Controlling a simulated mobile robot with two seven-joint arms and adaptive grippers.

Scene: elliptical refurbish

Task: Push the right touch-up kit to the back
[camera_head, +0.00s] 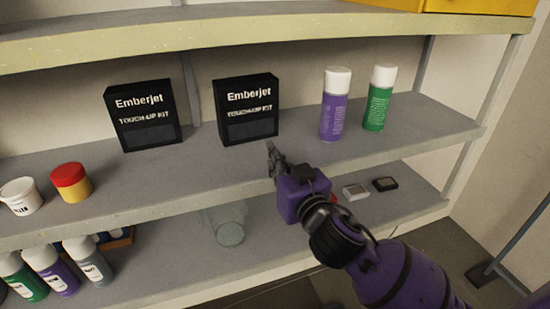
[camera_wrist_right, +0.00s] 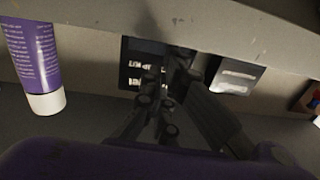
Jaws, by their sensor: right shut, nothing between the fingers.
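The right touch-up kit (camera_head: 247,110) is a black upright box with white "Emberjet" lettering on the middle shelf. A similar left touch-up kit (camera_head: 143,115) stands to its left with a gap between them. My right gripper (camera_head: 271,150) is shut and empty, just in front of the right kit's lower right corner. I cannot tell whether it touches the box. In the right wrist view, which is upside down, my fingers (camera_wrist_right: 178,60) cover part of the right kit (camera_wrist_right: 138,72). My left gripper is out of view.
A purple spray can (camera_head: 334,105) and a green one (camera_head: 379,98) stand right of the kits. White and red-lidded jars (camera_head: 70,182) are at the left front. The upper shelf (camera_head: 200,29) hangs above. A clear jar (camera_head: 229,225) stands below.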

